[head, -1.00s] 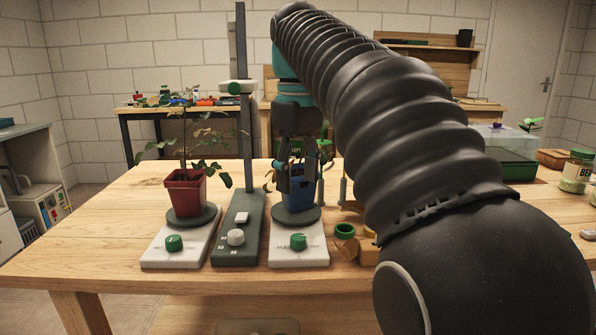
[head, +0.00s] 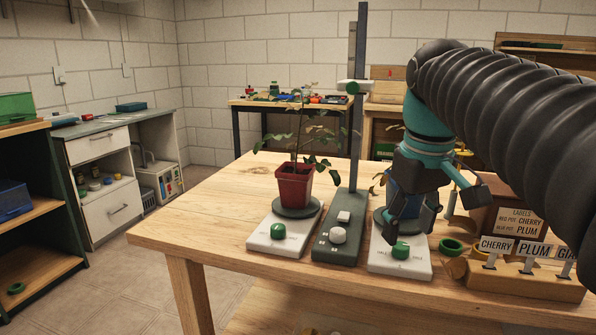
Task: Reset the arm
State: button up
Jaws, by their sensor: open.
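My gripper (head: 432,212) hangs at the right of the head view, in front of the blue pot (head: 403,204). Its dark fingers are apart, and I see nothing between them. The blue pot stands on the right turntable base (head: 402,262) and is mostly hidden behind my gripper. My arm, in a black ribbed sleeve, reaches in from the right edge. A red pot (head: 294,186) with a leafy plant stands upright on the left turntable base (head: 284,238), clear of my gripper.
A dark green stand (head: 337,247) with a tall post (head: 357,110) rises between the bases. Plant labels stand in a wooden block (head: 524,282) at the right, before a labelled wooden box (head: 508,219). A green ring (head: 452,246) lies nearby. The left tabletop (head: 190,225) is bare.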

jog(key=s+a+f+m+t, duration=0.1)
jog(key=s+f+m+t, duration=0.1)
jog(key=s+f, duration=0.3)
jog(key=s+a+f+m+t, duration=0.1)
jog(key=s+f, duration=0.5)
jog(key=f, duration=0.8)
jog(key=shift+s+m+t, duration=0.3)
jog(key=shift+m+t, duration=0.1)
